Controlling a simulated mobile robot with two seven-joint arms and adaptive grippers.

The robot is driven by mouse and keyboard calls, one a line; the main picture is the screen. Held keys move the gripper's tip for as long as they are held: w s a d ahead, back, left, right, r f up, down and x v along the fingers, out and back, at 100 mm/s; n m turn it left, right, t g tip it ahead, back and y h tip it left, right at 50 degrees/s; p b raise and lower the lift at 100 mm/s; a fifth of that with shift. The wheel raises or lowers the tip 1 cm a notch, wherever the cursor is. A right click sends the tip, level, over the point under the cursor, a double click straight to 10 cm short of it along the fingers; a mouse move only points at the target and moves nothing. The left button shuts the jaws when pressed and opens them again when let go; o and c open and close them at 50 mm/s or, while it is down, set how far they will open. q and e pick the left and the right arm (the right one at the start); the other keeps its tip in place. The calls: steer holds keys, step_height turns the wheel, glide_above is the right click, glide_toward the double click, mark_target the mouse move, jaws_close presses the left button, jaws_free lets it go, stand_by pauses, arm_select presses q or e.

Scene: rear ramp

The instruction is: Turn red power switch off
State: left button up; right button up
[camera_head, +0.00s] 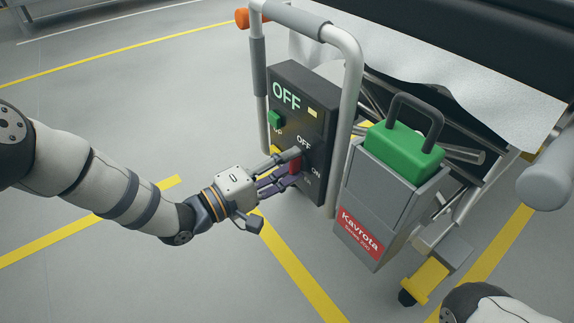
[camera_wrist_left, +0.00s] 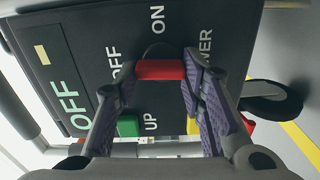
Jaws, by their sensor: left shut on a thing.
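The red power switch (camera_head: 295,166) is on the lower part of a dark control panel (camera_head: 301,108), beside printed OFF and ON labels. The panel's large display reads OFF. My left gripper (camera_head: 286,165) is at the panel with its fingers around the switch. In the left wrist view, the red switch (camera_wrist_left: 160,69) sits between the purple-padded fingertips of my left gripper (camera_wrist_left: 158,80), shut on it. The bar of the switch runs roughly along the panel's height. The fingers partly hide the switch in the head view. My right gripper is not in view.
A green button (camera_head: 275,118) is on the panel above the switch. A grey pipe frame (camera_head: 350,100) surrounds the panel. A grey box with a green handled top (camera_head: 402,152) stands close to its right. Open floor with yellow lines lies to the left.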

arm_select(q)
steer(key=shift+f+n, duration=0.1)
steer(key=shift+n, duration=0.3)
steer(key=shift+s, duration=0.1)
steer(key=o, duration=1.1)
steer(key=shift+o, duration=0.2)
steer(key=v, duration=1.2)
